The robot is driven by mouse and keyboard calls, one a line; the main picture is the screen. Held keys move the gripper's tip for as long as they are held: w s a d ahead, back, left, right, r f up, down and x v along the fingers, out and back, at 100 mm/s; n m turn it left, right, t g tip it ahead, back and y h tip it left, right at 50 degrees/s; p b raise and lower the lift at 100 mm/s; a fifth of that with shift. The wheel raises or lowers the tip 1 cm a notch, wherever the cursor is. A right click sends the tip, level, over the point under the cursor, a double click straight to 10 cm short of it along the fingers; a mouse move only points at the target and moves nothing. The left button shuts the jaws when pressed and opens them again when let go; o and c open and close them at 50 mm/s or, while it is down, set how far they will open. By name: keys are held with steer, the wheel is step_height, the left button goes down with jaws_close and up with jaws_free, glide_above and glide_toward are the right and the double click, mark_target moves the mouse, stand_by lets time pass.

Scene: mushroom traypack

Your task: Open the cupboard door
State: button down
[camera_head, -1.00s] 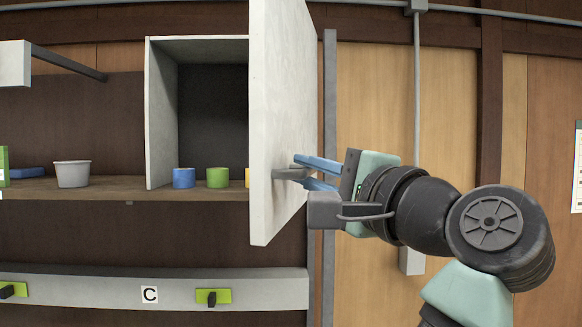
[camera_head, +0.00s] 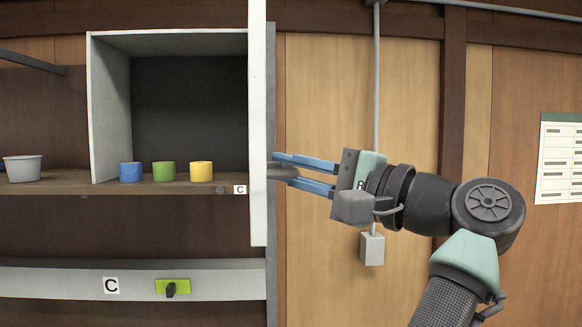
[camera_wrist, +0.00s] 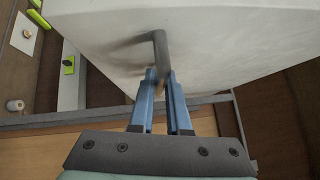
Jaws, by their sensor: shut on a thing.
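The cupboard door (camera_head: 258,110) stands swung open and shows nearly edge-on in the head view, at the right side of the cupboard (camera_head: 110,112). Its pale face fills the top of the wrist view (camera_wrist: 220,40). My gripper (camera_head: 277,168) is to the right of the door, its blue fingers pointing left. The fingers are shut on the grey door handle (camera_wrist: 161,52), which rises from between the fingertips in the wrist view (camera_wrist: 163,78). In the head view, the handle is partly hidden by the fingers.
Inside the cupboard stand a blue cup (camera_head: 131,172), a green cup (camera_head: 164,171) and a yellow cup (camera_head: 201,171). A grey bowl (camera_head: 22,169) is on the shelf at left. A rail with a green hook plate (camera_head: 173,287) runs below. A grey wall box (camera_head: 372,249) hangs behind my arm.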

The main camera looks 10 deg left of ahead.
steer(key=shift+a+r, duration=0.1)
steer(key=shift+r, duration=0.15)
steer(key=c, duration=1.2)
jaws_free()
steer(key=shift+o, duration=0.2)
steer(key=shift+a+f, duration=0.15)
steer(key=shift+a, duration=0.05)
steer(key=b+v, duration=0.6)
steer(key=v, duration=0.7)
steer(key=shift+w, duration=0.15)
